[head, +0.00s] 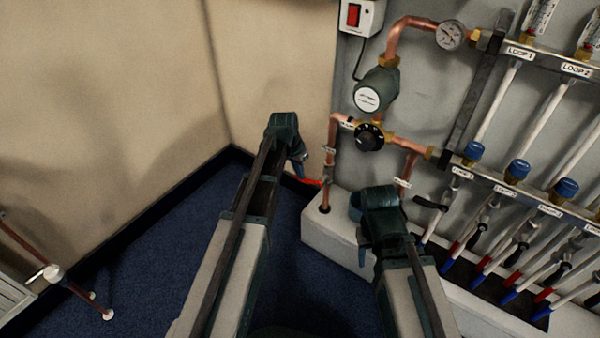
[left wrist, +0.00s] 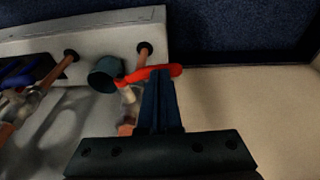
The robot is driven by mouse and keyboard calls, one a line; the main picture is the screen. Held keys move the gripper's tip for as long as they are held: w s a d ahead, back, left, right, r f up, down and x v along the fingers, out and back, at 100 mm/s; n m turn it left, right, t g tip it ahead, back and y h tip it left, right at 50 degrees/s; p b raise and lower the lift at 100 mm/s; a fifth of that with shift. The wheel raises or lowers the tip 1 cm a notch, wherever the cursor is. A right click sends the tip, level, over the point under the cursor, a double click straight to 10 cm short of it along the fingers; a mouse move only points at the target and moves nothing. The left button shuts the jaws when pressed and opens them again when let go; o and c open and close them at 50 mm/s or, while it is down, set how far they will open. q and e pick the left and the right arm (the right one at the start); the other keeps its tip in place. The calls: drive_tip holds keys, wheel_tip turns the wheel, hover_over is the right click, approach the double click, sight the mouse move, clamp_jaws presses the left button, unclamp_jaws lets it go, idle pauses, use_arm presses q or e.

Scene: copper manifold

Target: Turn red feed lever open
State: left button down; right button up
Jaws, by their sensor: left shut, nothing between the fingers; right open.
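The red feed lever (head: 312,182) sits on the copper feed pipe (head: 325,200) at the left end of the manifold and points left, roughly level. In the left wrist view the red lever (left wrist: 135,76) lies across the tips of my left gripper (left wrist: 160,76), whose fingers are shut with nothing between them. I cannot tell if they touch it. In the head view my left gripper (head: 301,170) is just left of and above the lever, hiding its surroundings partly. My right gripper (head: 363,255) is open and empty, lower right of the lever, before the white plinth.
The white plinth (head: 325,235) runs under the pipes. A black dial (head: 370,136), a green pump (head: 376,88) and a gauge (head: 450,35) are above. Manifold valves with blue caps (head: 517,171) are at right. Blue carpet (head: 150,245) is free at left.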

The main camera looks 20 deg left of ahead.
use_arm(q)
drive_tip(key=shift+w+a+f+g+h+b, duration=0.15)
drive_tip(key=shift+a+f+g+h+b, duration=0.05)
drive_tip(key=shift+f+h+b, duration=0.3)
drive_tip(key=shift+w+a+f+g+h+b, duration=0.1)
drive_tip(key=shift+a+f+g+h+b, duration=0.1)
drive_tip(key=shift+f+h+b, duration=0.3)
wheel_tip(320, 180, down, 8)
drive_tip(key=s+d+h+b, duration=0.1)
drive_tip(key=d+b, duration=0.1)
drive_tip(key=b, duration=0.6)
drive_tip(key=shift+d+r+n, duration=0.25)
drive_tip(key=shift+d+n, duration=0.05)
drive_tip(key=shift+d, duration=0.1)
use_arm(e)
wheel_tip(320, 180, down, 11)
use_arm(q)
drive_tip(key=shift+s+b, duration=0.1)
drive_tip(key=shift+b, duration=0.2)
